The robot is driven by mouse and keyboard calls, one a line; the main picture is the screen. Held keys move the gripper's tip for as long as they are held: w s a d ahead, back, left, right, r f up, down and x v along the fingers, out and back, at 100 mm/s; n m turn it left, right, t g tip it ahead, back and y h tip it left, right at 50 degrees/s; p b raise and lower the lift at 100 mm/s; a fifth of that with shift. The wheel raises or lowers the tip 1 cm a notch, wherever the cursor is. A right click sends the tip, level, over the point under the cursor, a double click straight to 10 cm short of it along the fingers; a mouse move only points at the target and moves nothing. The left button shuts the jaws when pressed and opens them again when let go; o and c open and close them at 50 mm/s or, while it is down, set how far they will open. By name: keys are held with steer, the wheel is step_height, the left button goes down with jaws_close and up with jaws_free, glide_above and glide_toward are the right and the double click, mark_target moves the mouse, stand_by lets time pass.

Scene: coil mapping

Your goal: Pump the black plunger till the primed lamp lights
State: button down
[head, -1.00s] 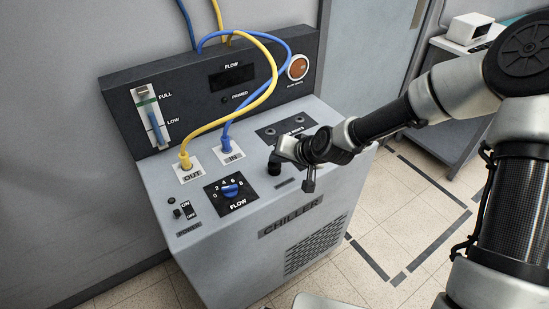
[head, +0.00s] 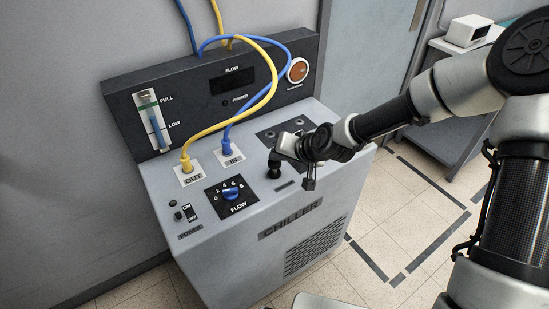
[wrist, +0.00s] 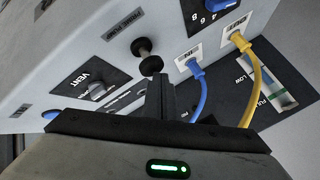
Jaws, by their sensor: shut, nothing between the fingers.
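The black plunger (head: 274,171) stands on the sloping top of the grey chiller, right of the flow knob. In the wrist view its round black knob (wrist: 151,65) stands out from the panel on a short stem, just beyond my fingertips. My gripper (head: 279,154) is shut and empty, right at the plunger's top; it also shows in the wrist view (wrist: 158,82). I cannot tell whether the fingertips touch the knob. The primed lamp (head: 225,102) on the dark back panel is dark.
A yellow hose (head: 270,88) and a blue hose (head: 226,133) arch from the OUT and IN ports beside the plunger. The flow knob (head: 231,194) and power switch (head: 189,212) lie to the left. An orange round indicator (head: 298,70) is on the back panel.

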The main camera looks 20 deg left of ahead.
mark_target(278, 164)
steer(key=shift+r+p, duration=0.35)
steer(key=shift+r, duration=0.35)
step_height(278, 164, up, 5)
steer(key=p, duration=0.3)
steer(key=shift+d, duration=0.1)
stand_by(0.6)
